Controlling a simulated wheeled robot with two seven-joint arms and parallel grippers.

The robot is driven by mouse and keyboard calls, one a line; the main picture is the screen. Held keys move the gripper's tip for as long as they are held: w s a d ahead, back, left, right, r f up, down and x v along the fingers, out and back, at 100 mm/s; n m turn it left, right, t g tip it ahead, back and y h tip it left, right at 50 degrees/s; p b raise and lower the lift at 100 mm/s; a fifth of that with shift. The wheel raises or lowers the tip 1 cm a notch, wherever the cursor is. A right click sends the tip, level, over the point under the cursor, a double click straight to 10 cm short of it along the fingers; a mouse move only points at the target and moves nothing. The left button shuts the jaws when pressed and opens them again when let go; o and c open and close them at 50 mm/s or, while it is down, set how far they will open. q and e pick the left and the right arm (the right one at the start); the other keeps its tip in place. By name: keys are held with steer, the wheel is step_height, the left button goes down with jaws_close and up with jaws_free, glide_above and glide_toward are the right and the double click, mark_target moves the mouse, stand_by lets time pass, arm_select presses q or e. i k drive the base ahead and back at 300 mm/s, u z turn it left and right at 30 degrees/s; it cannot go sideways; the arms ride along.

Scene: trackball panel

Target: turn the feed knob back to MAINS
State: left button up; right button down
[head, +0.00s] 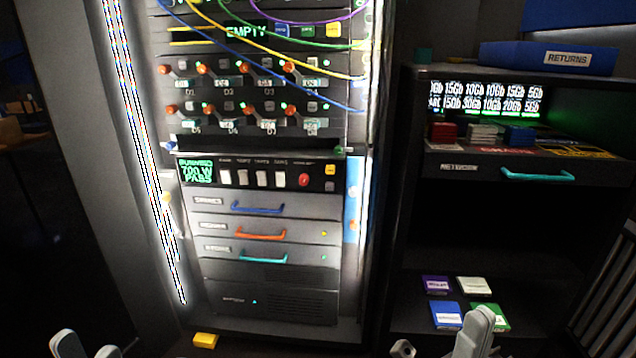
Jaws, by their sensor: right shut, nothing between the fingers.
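I cannot pick out a knob or a mark that reads FEED or MAINS in the head view. The rack (270,270) stands in the middle, with rows of orange-topped levers above. A panel below them has a green display (196,171) with PASS on its last line, several white switches and a red round control (304,180). My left gripper (88,349) shows only in part at the bottom left edge, and its opening is unclear. My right gripper (481,326) is shut and empty at the bottom, in front of the shelf unit. Both are apart from the rack.
Blue, orange and teal drawer handles (262,234) stick out of the rack. Cables (290,50) hang across its top. A yellow block (205,340) lies at its foot. The shelf unit (408,200) at right holds several coloured boxes and a blue RETURNS bin (500,55).

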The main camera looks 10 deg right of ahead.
mark_target(304, 178)
steer(key=z, duration=2.45)
steer(key=k, duration=0.5)
steer(key=u, duration=0.8)
